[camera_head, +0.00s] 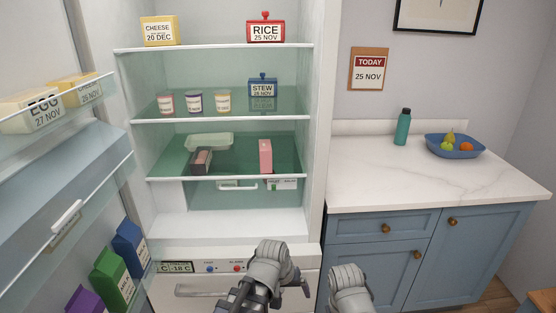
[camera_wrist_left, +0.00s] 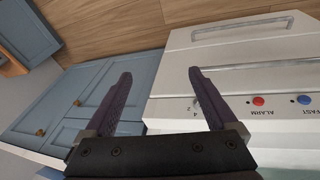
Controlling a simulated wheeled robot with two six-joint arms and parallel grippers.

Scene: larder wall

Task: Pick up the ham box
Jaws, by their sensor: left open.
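No readable ham label shows. A pink upright box (camera_head: 265,156) stands on the third shelf of the open fridge, right of centre. I cannot tell which is the ham box. My left gripper (camera_wrist_left: 160,75) is open and empty in the left wrist view, over the front of the fridge base and the blue cabinet. In the head view my left arm is low, below the shelves, well apart from both boxes. My right gripper is not in view; only part of that arm shows.
A cheese box (camera_head: 159,31), rice box (camera_head: 265,30), stew box (camera_head: 262,86) and several small cups fill the upper shelves. A counter (camera_head: 430,180) stands at right with a fruit bowl (camera_head: 454,148).

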